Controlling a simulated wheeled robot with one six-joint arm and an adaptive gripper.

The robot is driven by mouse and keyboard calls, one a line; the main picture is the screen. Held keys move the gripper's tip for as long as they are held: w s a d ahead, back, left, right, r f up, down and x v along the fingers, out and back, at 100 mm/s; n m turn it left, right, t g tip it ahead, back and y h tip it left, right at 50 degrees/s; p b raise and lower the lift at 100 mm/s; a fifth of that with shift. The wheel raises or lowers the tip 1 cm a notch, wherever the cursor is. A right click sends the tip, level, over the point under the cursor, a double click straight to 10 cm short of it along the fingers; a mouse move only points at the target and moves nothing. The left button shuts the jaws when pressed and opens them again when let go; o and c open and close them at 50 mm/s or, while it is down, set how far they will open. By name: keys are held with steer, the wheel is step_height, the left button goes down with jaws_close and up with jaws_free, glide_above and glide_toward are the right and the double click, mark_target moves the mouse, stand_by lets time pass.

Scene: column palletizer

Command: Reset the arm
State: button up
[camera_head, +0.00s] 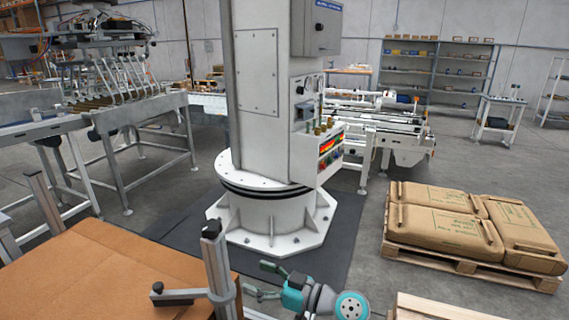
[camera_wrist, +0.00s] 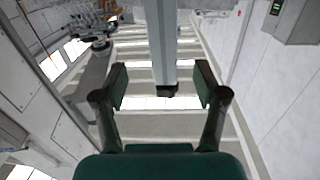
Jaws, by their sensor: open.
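My gripper (camera_head: 262,280) shows at the bottom middle of the head view, low in front of the palletizer column. Its two dark green fingers point left and are apart, with nothing between them. In the wrist view my gripper (camera_wrist: 160,88) is also open and empty, its fingers spread to either side. Behind the fingers a grey beam (camera_wrist: 162,45) runs down the middle of the view; it is not held. The white palletizer column (camera_head: 262,100) stands upright on its round flanged base (camera_head: 270,215), beyond my gripper.
A brown cardboard surface (camera_head: 95,275) and a metal post with a black knob (camera_head: 217,265) are left of my gripper. Brown sacks (camera_head: 450,230) lie on a wooden pallet (camera_head: 470,268) at right. Conveyors (camera_head: 150,105) stand at left. Grey floor (camera_head: 345,180) is open between column and pallet.

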steer(key=s+d+f+m+t+h, duration=0.35)
steer(key=s+d+f, duration=0.3)
steer(key=f, duration=0.35)
steer(key=s+d+f+m+t+h, duration=0.2)
steer(key=s+d+f+m+h, duration=0.35)
steer(key=s+f, duration=0.35)
steer(key=s+d+f+m+h, duration=0.35)
steer(key=s+d, duration=0.55)
steer(key=s, duration=0.5)
steer(key=s+d+r+t+h, duration=0.1)
steer(key=s+d+r+h, duration=0.1)
steer(key=s+r, duration=0.4)
steer(key=s+d+r+t+h, duration=0.1)
steer(key=s+r, duration=0.6)
steer(key=s, duration=0.7)
steer(key=shift+d+h, duration=0.45)
steer(key=shift+d, duration=0.6)
steer(key=shift+m, duration=0.25)
